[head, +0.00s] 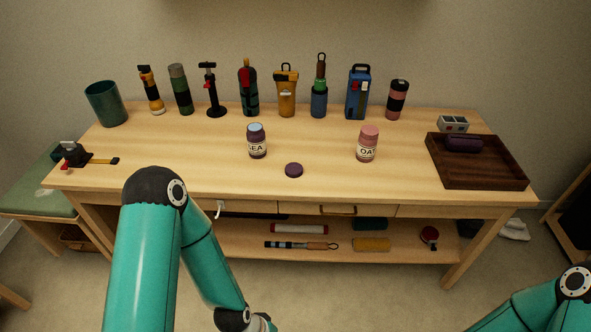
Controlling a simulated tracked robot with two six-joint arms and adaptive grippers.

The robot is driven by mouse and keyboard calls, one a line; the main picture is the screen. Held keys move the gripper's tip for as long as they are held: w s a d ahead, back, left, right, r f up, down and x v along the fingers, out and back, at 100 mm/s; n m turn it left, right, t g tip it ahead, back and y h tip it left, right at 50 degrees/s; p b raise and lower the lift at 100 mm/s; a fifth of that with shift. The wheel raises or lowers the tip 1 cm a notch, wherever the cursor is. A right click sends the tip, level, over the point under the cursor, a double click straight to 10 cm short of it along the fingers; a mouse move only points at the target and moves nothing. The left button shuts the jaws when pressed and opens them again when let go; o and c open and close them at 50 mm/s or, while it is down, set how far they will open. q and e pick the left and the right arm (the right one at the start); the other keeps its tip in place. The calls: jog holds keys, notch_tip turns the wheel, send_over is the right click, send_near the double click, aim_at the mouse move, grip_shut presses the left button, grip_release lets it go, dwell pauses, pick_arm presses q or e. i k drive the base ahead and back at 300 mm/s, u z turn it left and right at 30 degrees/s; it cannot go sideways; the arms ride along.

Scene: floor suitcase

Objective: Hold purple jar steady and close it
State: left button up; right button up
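The purple jar (257,146) stands upright near the middle of the tabletop, with a pale label and a light bluish top showing inside a dark rim. A round purple lid (293,170) lies flat on the wood to the right of the jar and closer to the front edge, apart from it. My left arm rises at the lower left and bends down below the table edge; its gripper is out of the picture. Only a bit of my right arm shows at the lower right, and its gripper is out of view too.
A pink jar (367,144) stands right of the lid. A dark wooden tray (490,177) holds a purple case at the right. Several flasks and tools line the back, with a green cup (105,104) at left. The front middle of the tabletop (220,180) is clear.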

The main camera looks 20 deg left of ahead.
aim_at(257, 144)
jog(key=z, duration=0.1)
jog(key=i, duration=1)
jog(key=u, duration=0.1)
